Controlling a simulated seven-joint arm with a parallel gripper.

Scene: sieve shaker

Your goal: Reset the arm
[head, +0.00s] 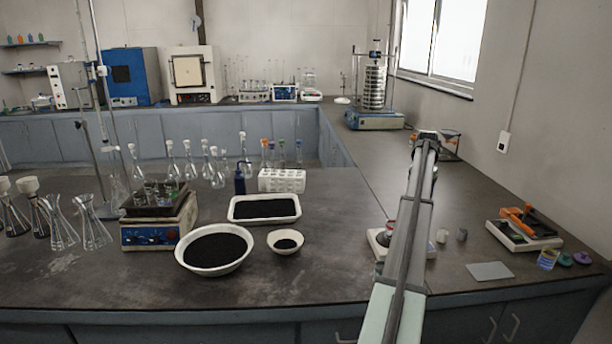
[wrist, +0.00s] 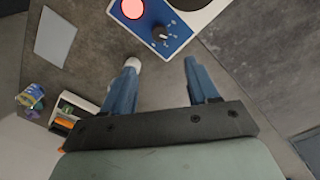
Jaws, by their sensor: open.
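My gripper (wrist: 160,72) is open and empty in the wrist view, its two blue fingers spread over the dark bench top. A small white piece (wrist: 134,64) shows at the tip of the left finger. In the head view my arm reaches forward over the right-hand bench. The gripper itself cannot be made out there. A sieve shaker (head: 374,90) with a stacked metal column on a blue base stands at the far end of the bench.
A device with a red disc and knob (wrist: 150,25) lies ahead of the fingers. A grey plate (head: 490,271) and an orange-topped tray (head: 522,238) lie to the right. Bowls of black grains (head: 214,250) and glassware stand left. The bench beyond my arm's right side is mostly clear.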

